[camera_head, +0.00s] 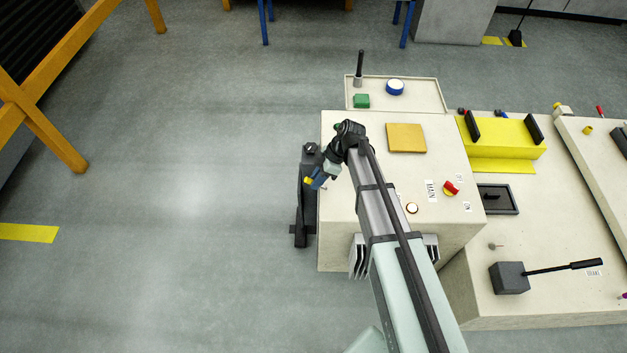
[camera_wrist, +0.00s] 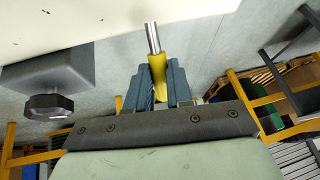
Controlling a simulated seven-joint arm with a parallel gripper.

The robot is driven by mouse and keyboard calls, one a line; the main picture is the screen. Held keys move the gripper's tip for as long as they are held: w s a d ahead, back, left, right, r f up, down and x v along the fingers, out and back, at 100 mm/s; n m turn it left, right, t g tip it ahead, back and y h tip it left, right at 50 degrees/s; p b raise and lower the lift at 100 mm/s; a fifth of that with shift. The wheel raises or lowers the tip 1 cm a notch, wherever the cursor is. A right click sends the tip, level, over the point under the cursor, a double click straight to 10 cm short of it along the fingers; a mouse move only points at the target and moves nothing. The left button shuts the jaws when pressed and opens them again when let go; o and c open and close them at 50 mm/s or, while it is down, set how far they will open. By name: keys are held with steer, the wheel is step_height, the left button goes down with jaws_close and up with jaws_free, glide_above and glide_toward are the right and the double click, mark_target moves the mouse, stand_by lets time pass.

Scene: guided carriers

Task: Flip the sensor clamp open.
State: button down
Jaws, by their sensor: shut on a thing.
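The part in my gripper (camera_wrist: 157,72) is a yellow handle (camera_wrist: 159,80) on a bare metal rod (camera_wrist: 152,38). I take it to be the sensor clamp's lever. The dark blue fingers are shut on the yellow part, one on each side. The rod's far end meets the pale bench edge, and its pivot is not clear. In the head view, my gripper (camera_head: 318,181) is beyond the bench's left side, with a bit of the yellow handle (camera_head: 308,181) showing beside the fingers. My arm hides part of the surroundings.
A dark upright stand (camera_head: 301,205) is close beside my gripper, left of the pale bench (camera_head: 345,230). A black knob on a grey block (camera_wrist: 55,72) shows in the wrist view. A yellow pad (camera_head: 406,138) and red switch (camera_head: 451,188) are on the bench.

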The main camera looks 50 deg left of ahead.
steer(key=shift+w+d+r+g+y, duration=0.15)
steer(key=shift+w+d+g+y, duration=0.15)
steer(key=shift+g+y, duration=0.2)
steer(key=shift+w+d+r+g+y, duration=0.15)
steer(key=shift+w+d+g+y, duration=0.1)
steer(key=shift+g+y, duration=0.25)
steer(key=shift+w+d+r+n+g+y, duration=0.1)
steer(key=shift+w+d+n+g+y, duration=0.2)
steer(key=shift+g+y, duration=0.5)
steer(key=shift+w+d+n+g+y, duration=0.1)
steer(key=shift+w+d+g+y, duration=0.4)
steer(key=shift+g, duration=0.4)
steer(key=c, duration=1)
jaws_free()
steer(key=v, duration=1.3)
steer(key=shift+w+d, duration=0.25)
steer(key=shift+d, duration=0.05)
steer(key=shift+w, duration=0.1)
